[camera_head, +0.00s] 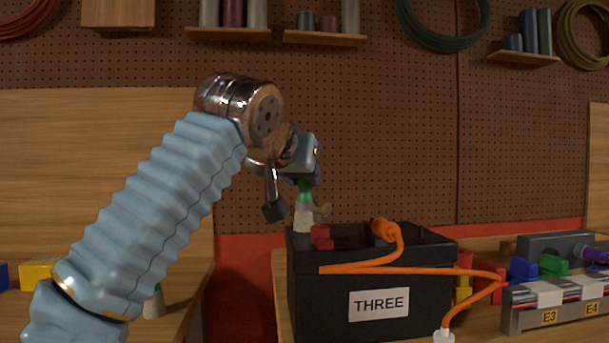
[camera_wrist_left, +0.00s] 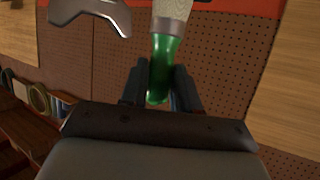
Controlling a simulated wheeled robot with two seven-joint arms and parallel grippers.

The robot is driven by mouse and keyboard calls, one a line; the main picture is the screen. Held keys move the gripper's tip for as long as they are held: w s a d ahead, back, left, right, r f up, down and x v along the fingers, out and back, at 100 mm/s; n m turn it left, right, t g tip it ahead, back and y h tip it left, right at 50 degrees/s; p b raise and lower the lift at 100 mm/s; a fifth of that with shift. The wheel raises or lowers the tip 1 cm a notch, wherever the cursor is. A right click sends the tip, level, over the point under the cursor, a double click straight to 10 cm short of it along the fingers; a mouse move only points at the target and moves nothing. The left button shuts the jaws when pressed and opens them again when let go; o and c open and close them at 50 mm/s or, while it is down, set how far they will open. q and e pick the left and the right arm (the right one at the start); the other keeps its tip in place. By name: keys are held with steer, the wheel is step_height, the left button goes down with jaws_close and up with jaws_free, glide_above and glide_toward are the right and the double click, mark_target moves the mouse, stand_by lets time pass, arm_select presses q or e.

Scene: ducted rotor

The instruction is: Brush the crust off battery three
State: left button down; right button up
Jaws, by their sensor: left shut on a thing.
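Battery three (camera_head: 325,300) is a black box with a white THREE label, on the right bench in the head view. A red piece (camera_head: 321,238) sits on its top at the left, and an orange cable (camera_head: 360,269) with an orange end lies across it. My left gripper (camera_head: 305,182) is shut on the green handle of a brush (camera_head: 304,217), above the battery's left back corner. The pale bristles point down near the top; contact cannot be told. The green handle (camera_wrist_left: 163,68) shows between the fingers in the left wrist view. No crust is discernible. My right gripper is not in view.
A pale cone-shaped thing (camera_head: 154,304) stands on the left bench. A pegboard wall (camera_head: 390,120) is behind.

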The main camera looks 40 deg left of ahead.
arm_select(q)
step_height(320, 180, up, 6)
steer(key=p, duration=0.5)
steer(key=shift+p, duration=0.35)
step_height(320, 180, up, 3)
stand_by(0.9)
